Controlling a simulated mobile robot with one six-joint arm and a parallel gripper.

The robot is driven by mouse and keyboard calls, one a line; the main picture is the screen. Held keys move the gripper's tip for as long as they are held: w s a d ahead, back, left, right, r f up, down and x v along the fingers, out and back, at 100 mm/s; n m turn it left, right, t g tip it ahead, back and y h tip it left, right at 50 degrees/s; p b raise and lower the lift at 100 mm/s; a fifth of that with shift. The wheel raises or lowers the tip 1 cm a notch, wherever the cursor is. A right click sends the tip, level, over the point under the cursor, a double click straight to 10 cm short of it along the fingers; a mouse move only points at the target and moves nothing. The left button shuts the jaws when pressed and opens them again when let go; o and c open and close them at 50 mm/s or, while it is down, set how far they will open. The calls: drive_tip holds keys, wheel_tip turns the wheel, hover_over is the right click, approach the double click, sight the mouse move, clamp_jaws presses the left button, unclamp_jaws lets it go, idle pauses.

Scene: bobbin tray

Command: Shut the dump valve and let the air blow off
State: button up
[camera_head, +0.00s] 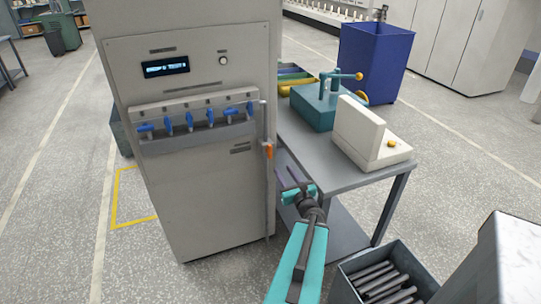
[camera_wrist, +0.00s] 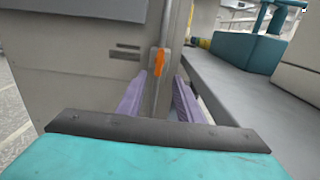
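A thin vertical pipe (camera_head: 264,200) runs down the right front edge of a tall grey cabinet (camera_head: 210,200). A small orange lever (camera_head: 268,151) sits on it, likely the dump valve handle, and points roughly along the pipe. It also shows in the wrist view (camera_wrist: 159,62), ahead of and between my finger lines. My gripper (camera_head: 289,175) is open and empty, to the lower right of the lever and apart from it.
A grey table (camera_head: 325,172) stands right of the cabinet, close to my arm, bearing a teal device (camera_head: 312,108) and a white machine (camera_head: 365,133). A dark bin of rods (camera_head: 350,268) is at the lower right. A blue bin (camera_head: 375,60) stands behind. Floor left of the cabinet is open.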

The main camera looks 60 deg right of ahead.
sight(270, 152)
drive_tip(key=b+x, duration=0.3)
drive_tip(key=b, duration=0.1)
drive_tip(key=shift+f, duration=0.2)
drive_tip(key=b+x, duration=0.1)
drive_tip(key=b, duration=0.4)
drive_tip(key=shift+w+d, duration=0.1)
drive_tip(key=shift+w, duration=0.15)
drive_tip(key=b, duration=0.4)
drive_tip(key=shift+w+d+b, duration=0.3)
drive_tip(key=shift+w, duration=0.1)
drive_tip(key=x, duration=0.3)
drive_tip(key=shift+w+d+r+p, duration=0.1)
drive_tip(key=shift+d+r+p, duration=0.1)
drive_tip(key=shift+d+p, duration=0.1)
drive_tip(key=shift+x, duration=2.4)
drive_tip(key=shift+a, duration=0.1)
